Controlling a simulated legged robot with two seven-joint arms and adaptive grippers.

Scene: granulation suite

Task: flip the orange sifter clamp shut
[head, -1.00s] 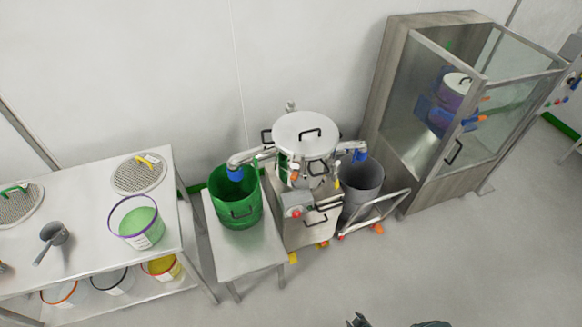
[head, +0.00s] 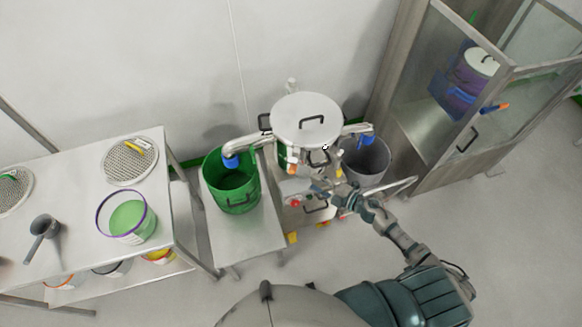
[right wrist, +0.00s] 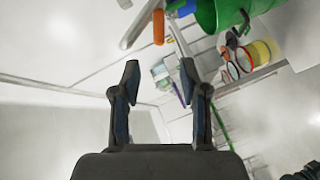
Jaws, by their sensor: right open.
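The sifter (head: 307,118) stands in the middle of the head view, with a round steel lid and a black handle. A small orange part, which looks like the clamp (head: 291,169), shows at its front below the lid; whether it is raised or shut is too small to tell. An orange handle (right wrist: 158,27) hangs beside a metal part in the right wrist view, beyond my fingertips and apart from them. My right gripper (right wrist: 160,78) is open and empty. In the head view, my right gripper (head: 330,190) is at the sifter's front, below the lid. My left gripper is out of view.
A green bin (head: 232,183) stands on a low steel table (head: 243,246) left of the sifter. A grey bin (head: 365,165) is at its right. A steel table (head: 80,225) holds sieves, a scoop and a tub. A glazed cabinet (head: 440,120) stands at right.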

